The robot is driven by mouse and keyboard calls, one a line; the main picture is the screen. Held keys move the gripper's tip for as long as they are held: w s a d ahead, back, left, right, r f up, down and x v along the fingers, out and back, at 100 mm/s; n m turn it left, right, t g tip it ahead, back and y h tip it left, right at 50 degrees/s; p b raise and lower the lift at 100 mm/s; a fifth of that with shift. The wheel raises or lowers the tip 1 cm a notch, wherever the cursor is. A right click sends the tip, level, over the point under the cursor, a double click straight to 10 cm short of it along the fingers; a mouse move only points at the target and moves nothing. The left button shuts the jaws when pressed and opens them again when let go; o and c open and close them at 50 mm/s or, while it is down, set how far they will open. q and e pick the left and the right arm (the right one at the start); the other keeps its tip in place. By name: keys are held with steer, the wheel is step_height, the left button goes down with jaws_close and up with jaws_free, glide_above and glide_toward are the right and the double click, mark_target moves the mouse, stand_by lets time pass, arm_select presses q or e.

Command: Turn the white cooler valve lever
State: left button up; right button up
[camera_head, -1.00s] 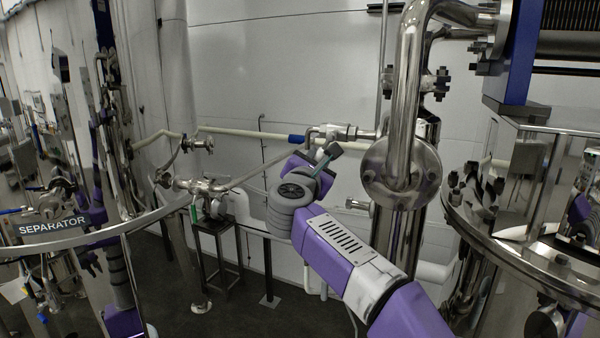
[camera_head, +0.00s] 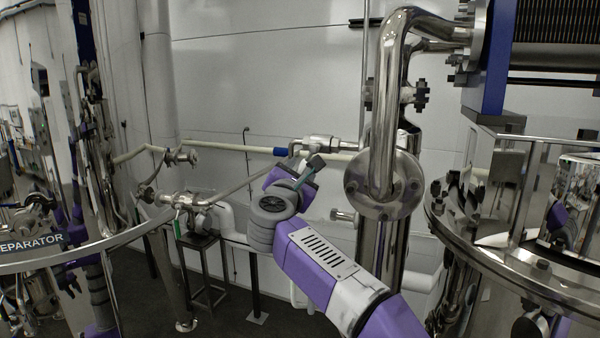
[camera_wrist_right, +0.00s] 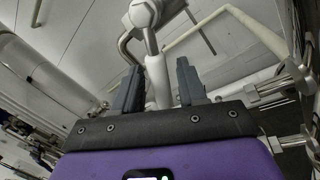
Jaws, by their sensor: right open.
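The cooler valve (camera_head: 318,143) sits on the pale pipe at the back wall, just left of the thick steel pipe. Its white lever (camera_wrist_right: 157,80) shows in the right wrist view, hanging from the valve body between my two fingers as seen there. My right gripper (camera_head: 311,168) is open, just below the valve in the head view. Its fingers also show in the right wrist view (camera_wrist_right: 158,92), one each side of the lever, with gaps. I cannot tell how deep the lever lies between them. My left gripper is not in view.
A steel pipe with a round flange (camera_head: 384,184) stands right of my right forearm. A shiny tank (camera_head: 520,235) is at the right and the separator tank (camera_head: 60,225) at the left. Another valve (camera_head: 190,200) and a dark stand (camera_head: 203,265) are left of the gripper.

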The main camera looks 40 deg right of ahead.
steer(key=b+v, duration=0.2)
steer(key=v, duration=0.5)
steer(key=shift+a, duration=0.15)
